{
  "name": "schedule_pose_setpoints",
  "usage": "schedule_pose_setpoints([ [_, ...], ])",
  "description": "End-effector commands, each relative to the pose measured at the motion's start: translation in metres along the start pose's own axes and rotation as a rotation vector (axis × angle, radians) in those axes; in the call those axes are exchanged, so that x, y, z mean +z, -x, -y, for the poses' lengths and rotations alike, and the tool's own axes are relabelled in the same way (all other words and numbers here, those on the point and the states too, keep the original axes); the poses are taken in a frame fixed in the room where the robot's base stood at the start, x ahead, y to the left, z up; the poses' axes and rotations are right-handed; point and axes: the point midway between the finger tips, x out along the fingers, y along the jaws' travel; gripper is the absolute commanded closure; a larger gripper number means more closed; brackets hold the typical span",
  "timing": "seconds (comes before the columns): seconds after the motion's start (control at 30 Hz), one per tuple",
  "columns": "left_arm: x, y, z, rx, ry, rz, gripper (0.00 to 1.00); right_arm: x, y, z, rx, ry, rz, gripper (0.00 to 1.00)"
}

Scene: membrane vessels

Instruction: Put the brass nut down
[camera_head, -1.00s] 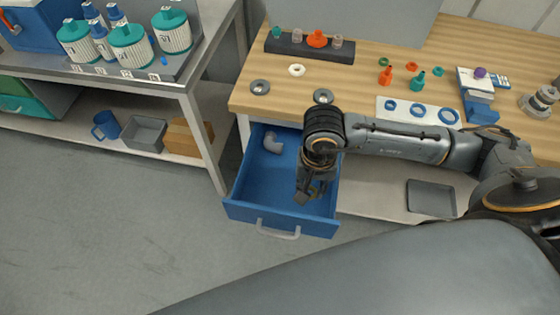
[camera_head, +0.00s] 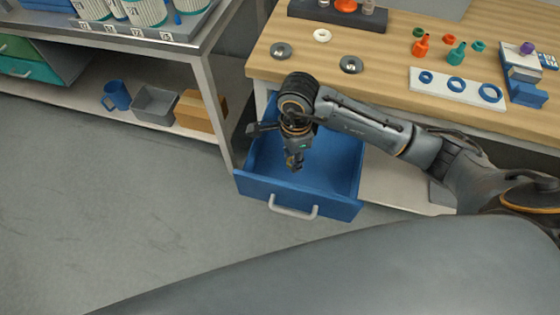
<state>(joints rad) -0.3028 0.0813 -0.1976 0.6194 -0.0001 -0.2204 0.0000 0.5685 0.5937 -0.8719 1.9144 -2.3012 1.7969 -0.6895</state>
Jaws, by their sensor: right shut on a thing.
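My right gripper (camera_head: 294,164) points down over the open blue drawer (camera_head: 297,194), inside the outline of its walls as seen from above. Its fingers are closed together on something small. The brass nut itself cannot be made out; the fingers and wrist hide it or it is too small to see. The gripper's height above the drawer floor is hard to tell. The visible drawer floor to the right of the gripper is bare. My left gripper is not in view.
The wooden bench (camera_head: 385,80) stands behind the drawer, with two grey discs (camera_head: 351,64), a white ring (camera_head: 322,35) and a white plate with blue rings (camera_head: 456,86).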

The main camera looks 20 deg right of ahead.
Motion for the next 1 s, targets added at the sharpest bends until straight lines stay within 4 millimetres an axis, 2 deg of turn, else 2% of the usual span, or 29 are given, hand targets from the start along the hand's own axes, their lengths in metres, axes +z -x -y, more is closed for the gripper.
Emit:
schedule_pose_setpoints([
  [0.1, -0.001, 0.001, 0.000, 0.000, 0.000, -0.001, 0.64, 0.012, -0.025, 0.015, 0.005, -0.001, 0.002, 1.00],
  [0.3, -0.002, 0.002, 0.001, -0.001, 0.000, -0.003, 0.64, 0.022, -0.048, 0.032, 0.002, 0.000, 0.001, 1.00],
  [0.47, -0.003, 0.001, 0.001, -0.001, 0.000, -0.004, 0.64, 0.028, -0.060, 0.039, 0.002, 0.001, 0.001, 1.00],
  [0.63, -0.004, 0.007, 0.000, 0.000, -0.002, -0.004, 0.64, 0.026, -0.083, 0.037, 0.005, 0.000, 0.001, 1.00],
  [1.0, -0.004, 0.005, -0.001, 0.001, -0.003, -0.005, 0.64, 0.025, -0.090, 0.039, 0.000, 0.002, 0.000, 1.00],
])
